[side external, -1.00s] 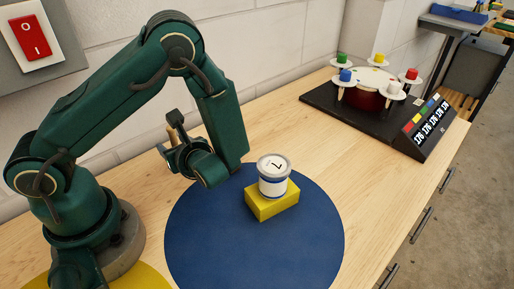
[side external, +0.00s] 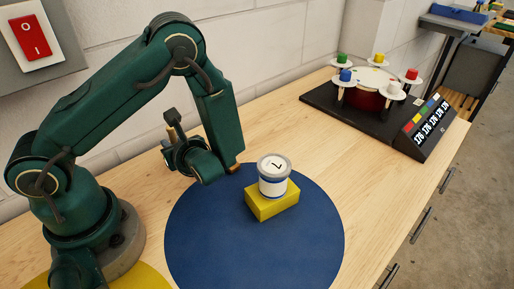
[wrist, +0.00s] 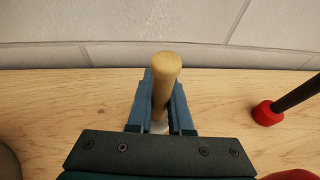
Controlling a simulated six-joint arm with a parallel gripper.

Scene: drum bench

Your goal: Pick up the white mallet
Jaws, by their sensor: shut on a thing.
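My gripper (wrist: 163,92) is shut on a tan, round-ended rod, the handle of the white mallet (wrist: 165,80), in the wrist view. A small pale patch shows low between the jaws. The rest of the mallet is hidden by the jaws and the gripper body. In the side view my gripper (side external: 171,134) is left of the wrist joint, in front of the wall, and its jaws are too small to read. A small brown piece (side external: 233,169) shows below the forearm there; I cannot tell what it is.
A white-and-blue can (side external: 273,183) stands on a yellow block (side external: 272,208) on the blue round mat (side external: 220,245). A drum (side external: 367,97) with coloured pegs stands far right. The wall (side external: 270,45) runs behind.

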